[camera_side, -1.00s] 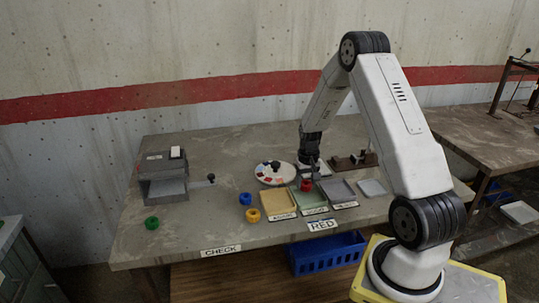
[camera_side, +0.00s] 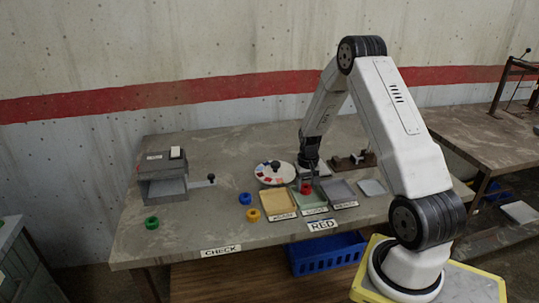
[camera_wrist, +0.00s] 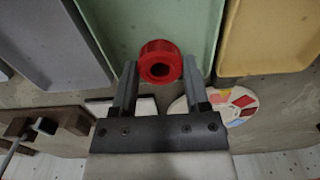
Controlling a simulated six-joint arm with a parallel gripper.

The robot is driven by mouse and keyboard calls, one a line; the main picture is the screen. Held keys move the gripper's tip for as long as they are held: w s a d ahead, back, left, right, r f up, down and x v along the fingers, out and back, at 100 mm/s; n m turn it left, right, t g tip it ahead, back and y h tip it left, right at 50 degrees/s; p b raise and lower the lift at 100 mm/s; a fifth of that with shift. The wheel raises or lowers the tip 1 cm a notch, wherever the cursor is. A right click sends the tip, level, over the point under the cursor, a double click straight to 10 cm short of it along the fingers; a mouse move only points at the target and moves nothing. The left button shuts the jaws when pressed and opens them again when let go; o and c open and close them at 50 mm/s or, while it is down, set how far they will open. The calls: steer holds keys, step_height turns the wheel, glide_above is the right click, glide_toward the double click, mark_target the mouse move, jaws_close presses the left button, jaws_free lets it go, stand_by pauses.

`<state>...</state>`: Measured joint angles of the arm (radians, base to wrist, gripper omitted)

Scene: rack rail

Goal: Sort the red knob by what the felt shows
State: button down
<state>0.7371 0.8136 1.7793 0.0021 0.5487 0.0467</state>
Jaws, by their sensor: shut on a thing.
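The red knob (camera_side: 306,188) is between the fingertips of my gripper (camera_side: 307,182), over the green tray (camera_side: 309,202). In the wrist view the red knob (camera_wrist: 160,57) shows its hollow round end, and my gripper (camera_wrist: 160,72) is shut on it, one finger on each side. The green tray (camera_wrist: 150,20) fills the space behind the knob. I cannot tell whether the knob touches the tray floor. I cannot tell which surface is the felt.
A yellow tray (camera_side: 280,203) and a grey tray (camera_side: 338,190) flank the green one. A colour-marked disc (camera_side: 273,174) stands behind. Blue (camera_side: 245,199), yellow (camera_side: 253,215) and green (camera_side: 152,223) knobs lie left, near a grey box device (camera_side: 163,182).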

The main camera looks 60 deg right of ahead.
steer(key=shift+f, duration=0.2)
jaws_free()
steer(key=shift+r, duration=0.1)
steer(key=shift+r, duration=3.9)
steer(key=w+a+r+n+t, duration=0.1)
steer(key=a+r+n, duration=0.1)
steer(key=a, duration=0.6)
steer(key=a+r+n, duration=0.2)
steer(key=a, duration=0.7)
steer(key=s+a+n, duration=0.2)
steer(key=s+a, duration=0.1)
steer(key=a, duration=0.3)
steer(key=s+a+r+n+t, duration=0.1)
steer(key=s+a+n, duration=0.2)
steer(key=a, duration=0.4)
steer(key=shift+s+a+r+t, duration=0.25)
steer(key=shift+t, duration=0.05)
